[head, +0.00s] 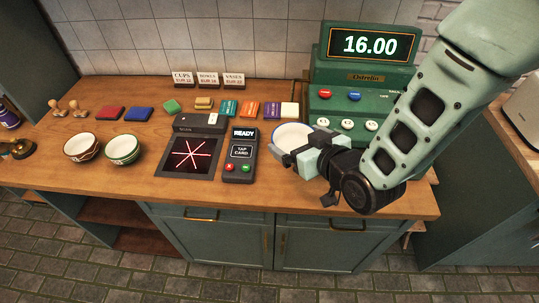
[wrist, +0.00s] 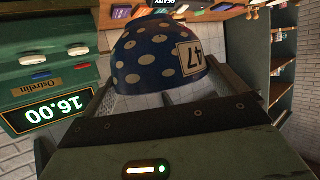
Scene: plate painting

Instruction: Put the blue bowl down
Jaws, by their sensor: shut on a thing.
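The blue bowl (wrist: 150,55), with white dots and a tag reading 47, fills the top middle of the wrist view. In the head view the bowl (head: 291,135) shows mostly its white inside, in front of the green cash register. My gripper (head: 284,156) is shut on the bowl at its near side. In the wrist view my gripper (wrist: 166,98) has its fingers at the bowl's edge. My gripper hides the bowl's lower part in the head view, so I cannot tell whether its base touches the counter.
The cash register (head: 360,85) reads 16.00. A card reader (head: 239,153) and dark scanner plate (head: 189,156) lie left of the bowl. A red-patterned bowl (head: 82,147) and green-rimmed bowl (head: 122,149) stand farther left. The wooden counter (head: 250,193) is clear along its front.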

